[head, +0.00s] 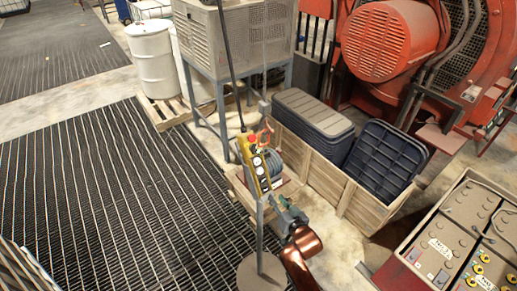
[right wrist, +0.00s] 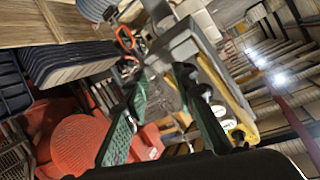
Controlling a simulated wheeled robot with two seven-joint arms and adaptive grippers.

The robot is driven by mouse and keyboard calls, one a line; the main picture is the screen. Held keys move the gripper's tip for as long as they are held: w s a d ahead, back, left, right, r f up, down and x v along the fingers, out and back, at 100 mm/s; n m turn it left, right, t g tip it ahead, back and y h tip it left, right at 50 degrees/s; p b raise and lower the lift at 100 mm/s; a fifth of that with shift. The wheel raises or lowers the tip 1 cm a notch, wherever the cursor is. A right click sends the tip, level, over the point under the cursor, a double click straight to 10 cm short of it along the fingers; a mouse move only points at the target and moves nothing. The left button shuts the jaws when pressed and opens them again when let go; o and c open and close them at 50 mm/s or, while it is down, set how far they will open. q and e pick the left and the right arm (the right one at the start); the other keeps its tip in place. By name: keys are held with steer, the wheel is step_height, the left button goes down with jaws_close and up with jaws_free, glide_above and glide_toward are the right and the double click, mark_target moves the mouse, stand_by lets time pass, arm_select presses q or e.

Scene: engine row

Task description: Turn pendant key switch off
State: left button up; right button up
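The yellow pendant (head: 258,172) hangs upright, slightly tilted, beside a thin stand, with a red button near its top and several round controls down its face. I cannot tell which control is the key switch. In the right wrist view the pendant (right wrist: 236,98) shows as a grey and yellow box, partly hidden by a finger. My right gripper (head: 284,206) is just right of the pendant's lower end. In the right wrist view its two green fingers (right wrist: 158,80) are spread with nothing held between them. I cannot tell whether a finger touches the pendant. My left gripper is out of view.
A wooden crate (head: 325,172) with a grey lidded bin (head: 312,112) and a dark blue bin (head: 385,160) stands behind and right. A battery tray (head: 455,235) is at the right. The stand's round base (head: 262,274) is on the floor. Grated floor (head: 110,200) at left is mostly clear.

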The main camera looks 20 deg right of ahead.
step_height(320, 180, up, 13)
steer(key=w+a+t+y, duration=0.1)
steer(key=w+a+t, duration=0.1)
steer(key=a, duration=0.1)
steer(key=m+t+p, duration=0.1)
steer(key=t, duration=0.1)
glide_toward(256, 150)
steer(key=shift+y, duration=0.3)
steer(key=w, duration=0.2)
steer(key=w+p, duration=0.1)
steer(key=w, duration=0.3)
steer(key=shift+w+a+r, duration=0.15)
steer(key=shift+w+a, duration=0.2)
steer(key=shift+w, duration=0.05)
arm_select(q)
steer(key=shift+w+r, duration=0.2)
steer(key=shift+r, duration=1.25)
arm_select(e)
steer(key=shift+w, duration=0.6)
steer(key=shift+c, duration=0.5)
jaws_close()
